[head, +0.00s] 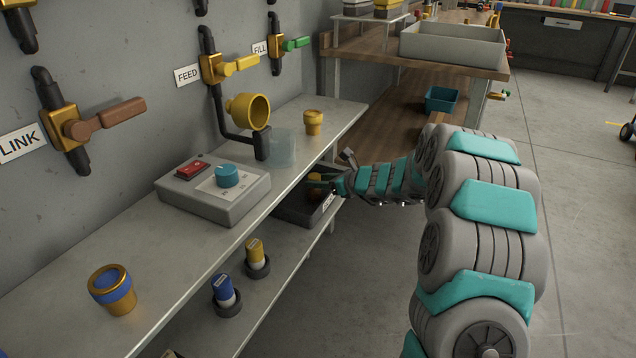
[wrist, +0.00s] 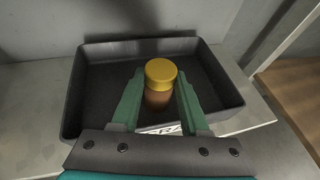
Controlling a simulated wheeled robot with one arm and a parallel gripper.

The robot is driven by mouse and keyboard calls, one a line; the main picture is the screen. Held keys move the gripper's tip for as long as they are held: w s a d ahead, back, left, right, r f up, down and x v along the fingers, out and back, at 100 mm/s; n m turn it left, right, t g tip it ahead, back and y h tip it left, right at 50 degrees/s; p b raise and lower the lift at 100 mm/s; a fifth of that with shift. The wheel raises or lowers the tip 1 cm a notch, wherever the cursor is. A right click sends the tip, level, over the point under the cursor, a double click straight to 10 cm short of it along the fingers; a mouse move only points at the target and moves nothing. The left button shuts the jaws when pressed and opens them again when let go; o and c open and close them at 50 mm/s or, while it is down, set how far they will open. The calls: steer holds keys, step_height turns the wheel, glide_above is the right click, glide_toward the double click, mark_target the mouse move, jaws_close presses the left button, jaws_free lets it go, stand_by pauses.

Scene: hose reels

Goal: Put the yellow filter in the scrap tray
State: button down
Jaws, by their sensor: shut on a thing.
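My gripper (wrist: 158,105) is shut on the yellow filter (wrist: 159,75), a small upright cylinder with a yellow top and a brownish body. In the wrist view it stands between the two green fingers, within the walls of the dark scrap tray (wrist: 225,78). I cannot tell whether its base touches the tray floor. In the head view my gripper (head: 324,184) reaches under the upper shelf, and the filter (head: 316,190) shows only partly. The tray (head: 296,211) sits on the lower shelf, with a white label on its front, partly hidden.
The upper shelf (head: 200,254) lies above the tray and carries a grey control box (head: 212,196), a clear cup (head: 281,148) and a brass fitting (head: 313,122). Yellow-topped (head: 255,252) and blue-topped (head: 224,290) cylinders stand in dark rings on the lower shelf. Open floor lies right.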

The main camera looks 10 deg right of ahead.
steer(key=shift+a+f, duration=0.1)
steer(key=shift+a, duration=0.05)
steer(key=shift+f, duration=0.15)
steer(key=shift+c, duration=2)
jaws_free()
steer(key=shift+r, duration=0.25)
steer(key=v, duration=1.2)
steer(key=shift+f, duration=0.15)
